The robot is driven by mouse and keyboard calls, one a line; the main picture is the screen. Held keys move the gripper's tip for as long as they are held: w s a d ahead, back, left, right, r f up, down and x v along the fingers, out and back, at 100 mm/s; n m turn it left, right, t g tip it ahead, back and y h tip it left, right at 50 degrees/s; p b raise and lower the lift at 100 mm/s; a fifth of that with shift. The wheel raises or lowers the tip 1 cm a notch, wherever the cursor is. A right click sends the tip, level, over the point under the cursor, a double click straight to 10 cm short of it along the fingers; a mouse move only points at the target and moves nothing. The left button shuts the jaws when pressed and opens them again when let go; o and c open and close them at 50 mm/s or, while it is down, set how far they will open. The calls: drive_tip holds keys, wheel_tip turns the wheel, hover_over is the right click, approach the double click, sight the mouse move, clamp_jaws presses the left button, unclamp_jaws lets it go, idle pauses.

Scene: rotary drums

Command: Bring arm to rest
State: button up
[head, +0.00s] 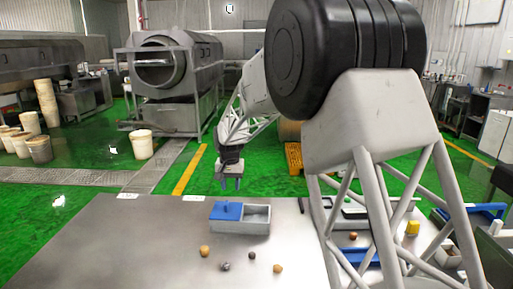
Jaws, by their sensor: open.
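My gripper (230,183) hangs over the far edge of the grey table (130,245), pointing down. My arm's large links cover much of the right side of the view.
Several small balls lie in front of the box, among them an orange one (204,251) and a dark one (226,267). The table's left side is clear.

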drive_tip(key=s+d+r+t, duration=0.1)
drive_tip(key=s+d+r, duration=0.5)
drive_tip(key=s+d, duration=0.45)
drive_tip(key=s+d+r, duration=0.6)
drive_tip(key=s+d, duration=0.3)
drive_tip(key=s, duration=0.3)
drive_tip(key=s+d+f, duration=0.1)
drive_tip(key=s+d, duration=0.2)
drive_tip(key=s, duration=0.6)
drive_tip(key=s+d+f+t, duration=0.1)
drive_tip(key=s+d, duration=0.3)
drive_tip(key=s, duration=0.6)
drive_tip(key=s+d+f, duration=0.1)
drive_tip(key=s+d, duration=0.2)
drive_tip(key=s, duration=0.7)
drive_tip(key=shift+s+d+f, duration=0.25)
drive_tip(key=shift+f, duration=0.1)
